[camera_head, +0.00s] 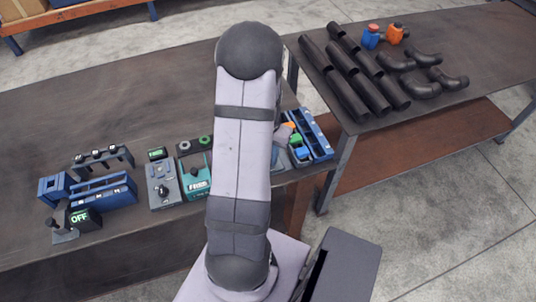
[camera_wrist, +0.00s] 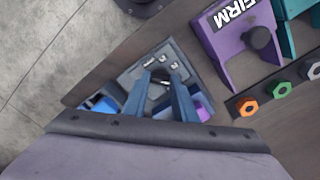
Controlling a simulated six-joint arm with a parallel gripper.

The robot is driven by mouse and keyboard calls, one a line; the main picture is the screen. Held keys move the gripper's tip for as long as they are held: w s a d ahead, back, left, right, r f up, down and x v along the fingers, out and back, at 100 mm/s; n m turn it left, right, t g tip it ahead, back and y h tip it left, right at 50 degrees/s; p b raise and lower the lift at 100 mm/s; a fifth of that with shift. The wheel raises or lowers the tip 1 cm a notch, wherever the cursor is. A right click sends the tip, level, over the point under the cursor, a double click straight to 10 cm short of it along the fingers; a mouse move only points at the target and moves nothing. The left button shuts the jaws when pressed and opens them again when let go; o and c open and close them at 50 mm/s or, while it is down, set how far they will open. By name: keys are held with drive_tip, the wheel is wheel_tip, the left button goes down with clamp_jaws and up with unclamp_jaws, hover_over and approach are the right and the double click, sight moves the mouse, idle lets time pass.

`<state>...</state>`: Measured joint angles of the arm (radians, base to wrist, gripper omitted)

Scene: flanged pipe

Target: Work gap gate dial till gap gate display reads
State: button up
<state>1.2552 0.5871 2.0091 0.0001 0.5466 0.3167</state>
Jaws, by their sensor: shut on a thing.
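In the wrist view, my gripper (camera_wrist: 162,80) reaches down with its two blue-grey fingers over a grey panel (camera_wrist: 132,74) with small white markings. The fingers are shut on a small dark knob (camera_wrist: 160,75) on this panel, taken to be the gap gate dial; the fingers hide part of it. No readable gap gate display shows in the wrist view. In the head view my arm hides my gripper and the middle of the bench, so I cannot tell the display's reading there.
A purple fixture reading FIRM (camera_wrist: 235,38) with a dark knob stands close to the right of the gripper. Orange (camera_wrist: 247,106) and green (camera_wrist: 281,90) nuts lie below it. A teal FREE fixture (camera_head: 197,185) and an OFF display (camera_head: 79,217) stand left of my arm. Black pipes (camera_head: 350,75) lie on the back table.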

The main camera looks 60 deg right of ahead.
drive_tip(key=shift+d+r, duration=0.1)
drive_tip(key=o, duration=1)
drive_tip(key=shift+o, duration=0.2)
drive_tip(key=shift+r+b, duration=1)
drive_tip(key=shift+r, duration=2.65)
